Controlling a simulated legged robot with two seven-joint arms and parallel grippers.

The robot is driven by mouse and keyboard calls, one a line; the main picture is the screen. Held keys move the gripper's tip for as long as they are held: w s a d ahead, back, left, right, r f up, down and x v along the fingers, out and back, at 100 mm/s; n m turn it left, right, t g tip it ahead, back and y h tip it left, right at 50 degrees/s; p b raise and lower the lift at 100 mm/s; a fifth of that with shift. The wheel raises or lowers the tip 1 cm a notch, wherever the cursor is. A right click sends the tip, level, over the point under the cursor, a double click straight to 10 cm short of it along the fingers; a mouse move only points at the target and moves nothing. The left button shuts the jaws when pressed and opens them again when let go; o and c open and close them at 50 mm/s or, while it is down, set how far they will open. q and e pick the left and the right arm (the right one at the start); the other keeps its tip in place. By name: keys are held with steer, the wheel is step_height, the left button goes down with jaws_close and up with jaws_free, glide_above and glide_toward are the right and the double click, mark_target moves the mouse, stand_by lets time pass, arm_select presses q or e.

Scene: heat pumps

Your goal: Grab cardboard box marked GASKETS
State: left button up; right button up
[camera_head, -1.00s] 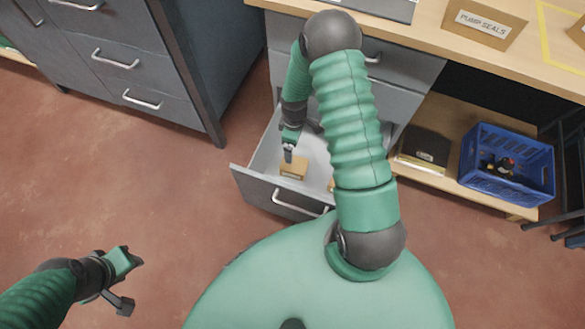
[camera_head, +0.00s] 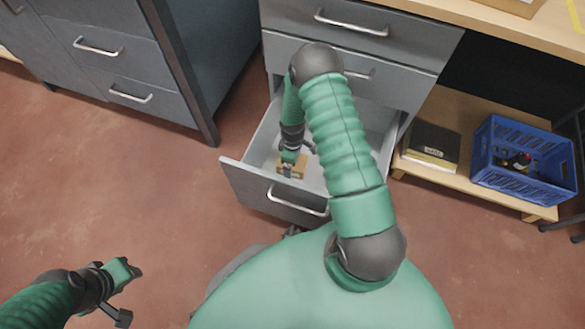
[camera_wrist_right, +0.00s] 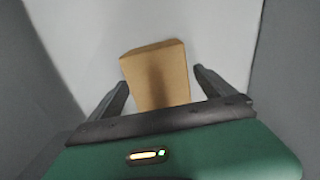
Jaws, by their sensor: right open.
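A small brown cardboard box (camera_head: 298,163) lies in the open drawer of the grey cabinet. The gripper partly covers it, and I cannot read any marking on it. In the right wrist view the box (camera_wrist_right: 156,75) shows plain brown faces between the fingers. My right gripper (camera_wrist_right: 160,82) is open, with one finger on either side of the box's near part and visible gaps on both sides. In the head view my right gripper (camera_head: 290,172) is down inside the drawer at the box. My left gripper (camera_head: 130,294) is open and empty above the floor at lower left.
The open drawer (camera_head: 245,182) has walls close around my right gripper. A blue crate (camera_head: 520,182) holding small items and a dark box (camera_head: 432,143) stand on a low wooden shelf at right. Another grey cabinet (camera_head: 110,60) is at upper left. The red floor at left is clear.

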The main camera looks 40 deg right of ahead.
steer(key=shift+r, duration=0.15)
steer(key=c, duration=1.6)
